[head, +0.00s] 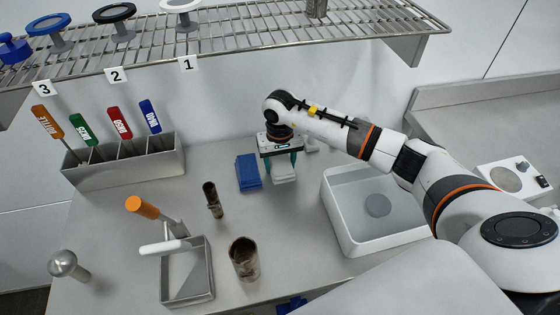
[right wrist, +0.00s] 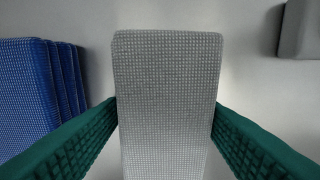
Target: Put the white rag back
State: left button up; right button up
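The white rag (head: 284,176) is a pale, textured block just right of the blue rags on the counter. In the right wrist view the rag (right wrist: 168,95) fills the middle, between my teal fingers. My right gripper (head: 281,163) points down over it, with a finger against each long side and no clear gap. I cannot tell whether the rag rests on the counter or is slightly raised. My left gripper is not in view.
Stacked blue rags (head: 248,172) lie close on the left. A white basin (head: 337,205) stands to the right. A wire shelf (head: 260,35) hangs above.

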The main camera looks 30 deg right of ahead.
aim_at(280, 161)
jog(key=o, duration=0.4)
jog(key=shift+r+p, duration=0.3)
jog(key=shift+p, duration=0.15)
jog(key=shift+r+b, duration=1.8)
jog(key=shift+r, duration=4.05)
